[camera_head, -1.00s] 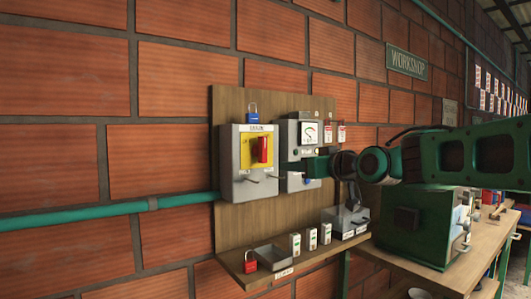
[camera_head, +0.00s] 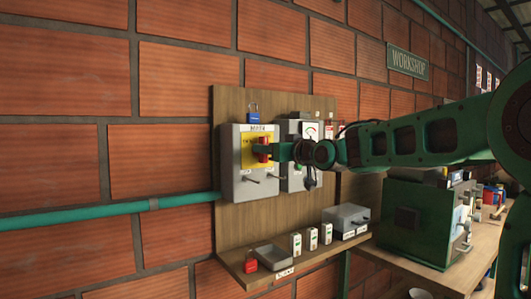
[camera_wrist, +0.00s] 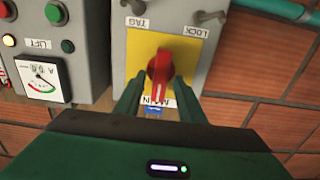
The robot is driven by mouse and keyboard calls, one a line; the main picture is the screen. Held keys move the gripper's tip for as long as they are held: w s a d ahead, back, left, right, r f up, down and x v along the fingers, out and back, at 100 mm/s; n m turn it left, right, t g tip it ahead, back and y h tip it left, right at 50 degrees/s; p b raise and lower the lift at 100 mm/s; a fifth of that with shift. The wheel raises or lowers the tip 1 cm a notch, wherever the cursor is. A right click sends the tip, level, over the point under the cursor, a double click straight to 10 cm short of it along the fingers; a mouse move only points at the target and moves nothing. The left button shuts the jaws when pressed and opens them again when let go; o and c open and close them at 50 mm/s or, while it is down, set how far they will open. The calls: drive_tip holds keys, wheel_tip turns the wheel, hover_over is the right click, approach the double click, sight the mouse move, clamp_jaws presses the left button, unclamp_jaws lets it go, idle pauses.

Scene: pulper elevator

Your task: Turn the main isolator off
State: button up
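The main isolator (camera_head: 240,180) is a grey box on the wooden wall board, with a yellow plate and a red rotary handle (camera_head: 262,157). In the wrist view the red handle (camera_wrist: 160,72) stands roughly upright on the yellow plate (camera_wrist: 187,58), and the labels are upside down. My gripper (camera_head: 265,150) is at the front of the isolator. In the wrist view its two green fingers (camera_wrist: 157,90) are apart, one on each side of the handle, with small gaps showing. Contact cannot be made out.
The lift box with a gauge (camera_wrist: 43,80) stands close beside the isolator. A blue padlock (camera_head: 253,113) hangs above. The shelf below holds a red padlock (camera_head: 250,262), an empty tray (camera_head: 272,255), white tags and a grey box (camera_head: 346,220). A green pipe (camera_head: 110,208) runs left.

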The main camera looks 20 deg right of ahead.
drive_tip(key=shift+w, duration=0.15)
drive_tip(key=shift+c, duration=0.6)
clamp_jaws()
drive_tip(key=shift+n, duration=0.4)
drive_tip(key=n, duration=0.5)
drive_tip(key=a+f+n, duration=0.1)
drive_tip(key=n, duration=1.1)
drive_tip(key=shift+s+a+f, duration=0.15)
drive_tip(key=shift+s+f, duration=0.05)
drive_tip(key=shift+f, duration=0.2)
